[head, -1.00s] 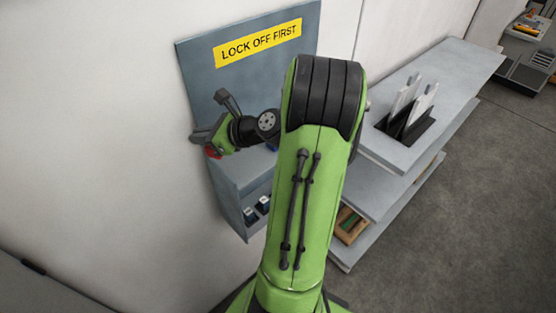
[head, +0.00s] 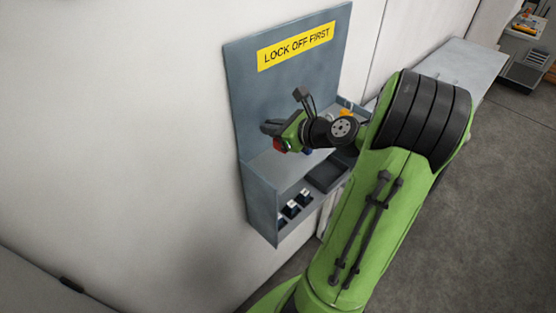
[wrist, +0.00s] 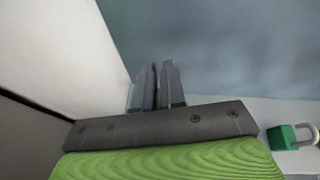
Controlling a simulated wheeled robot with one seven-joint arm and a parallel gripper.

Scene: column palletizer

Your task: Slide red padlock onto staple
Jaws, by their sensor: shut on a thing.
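My gripper (head: 270,128) is in front of the grey lockout board, above its ledge. In the wrist view its two fingers (wrist: 157,86) are close together, with a narrow dark gap between them. A red patch (head: 280,146), apparently the red padlock, shows at the underside of the gripper in the head view. The padlock's shackle and outline cannot be made out, and no red shows in the wrist view. The staple cannot be picked out in either view.
The grey board (head: 245,95) carries a yellow "LOCK OFF FIRST" sign (head: 296,46). A green padlock (wrist: 283,138) lies right of the gripper. A yellow item (head: 346,112) and a dark tray (head: 327,174) are to the right. Small dark blocks (head: 291,209) stand on the lower shelf.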

